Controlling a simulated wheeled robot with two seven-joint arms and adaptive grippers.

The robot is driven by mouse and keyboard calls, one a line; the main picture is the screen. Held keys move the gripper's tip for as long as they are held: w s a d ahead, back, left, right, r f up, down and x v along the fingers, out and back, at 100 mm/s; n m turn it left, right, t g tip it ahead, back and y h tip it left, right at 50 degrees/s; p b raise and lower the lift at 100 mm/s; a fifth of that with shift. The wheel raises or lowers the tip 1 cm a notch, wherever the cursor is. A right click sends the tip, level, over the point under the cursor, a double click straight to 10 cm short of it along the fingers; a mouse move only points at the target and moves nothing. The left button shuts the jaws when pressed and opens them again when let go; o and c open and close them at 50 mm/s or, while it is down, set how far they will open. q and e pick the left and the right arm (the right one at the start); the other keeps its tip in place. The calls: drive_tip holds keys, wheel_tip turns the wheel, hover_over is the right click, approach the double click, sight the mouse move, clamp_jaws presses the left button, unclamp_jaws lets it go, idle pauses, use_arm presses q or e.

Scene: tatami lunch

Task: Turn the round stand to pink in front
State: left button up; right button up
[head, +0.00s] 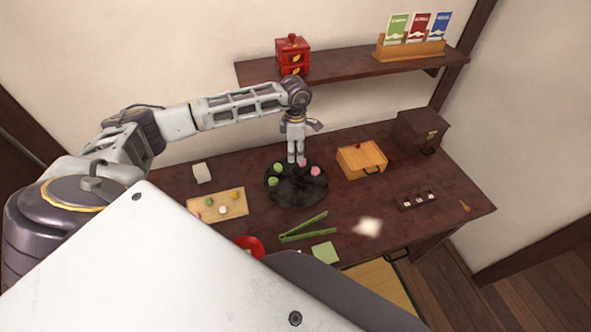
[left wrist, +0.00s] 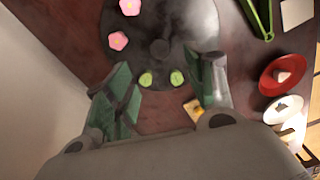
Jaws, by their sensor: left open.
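The round stand (head: 297,192) is a dark disc on the table. In the head view, two green sweets (head: 273,181) sit on its left side and two pink sweets (head: 315,171) sit at its back and right. In the left wrist view, the stand (left wrist: 165,25) shows a central knob, with pink flower-shaped sweets (left wrist: 118,40) and green sweets (left wrist: 162,79) near its rim. My left gripper (head: 296,160) points down at the stand's back edge. Its fingers (left wrist: 165,88) are apart and empty, on either side of the green sweets in that view; contact cannot be told. My right gripper is not in view.
A wooden board with small sweets (head: 233,208) lies left of the stand. Green tongs (head: 303,230) and a red dish (head: 250,245) lie in front. A wooden box (head: 362,160) stands to the right, a shelf (head: 350,69) above.

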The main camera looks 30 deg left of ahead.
sight(295, 171)
use_arm(q)
wheel_tip(295, 171, down, 11)
drive_tip(key=shift+f+p, duration=0.15)
drive_tip(key=shift+p, duration=0.45)
drive_tip(key=shift+c, duration=0.5)
clamp_jaws()
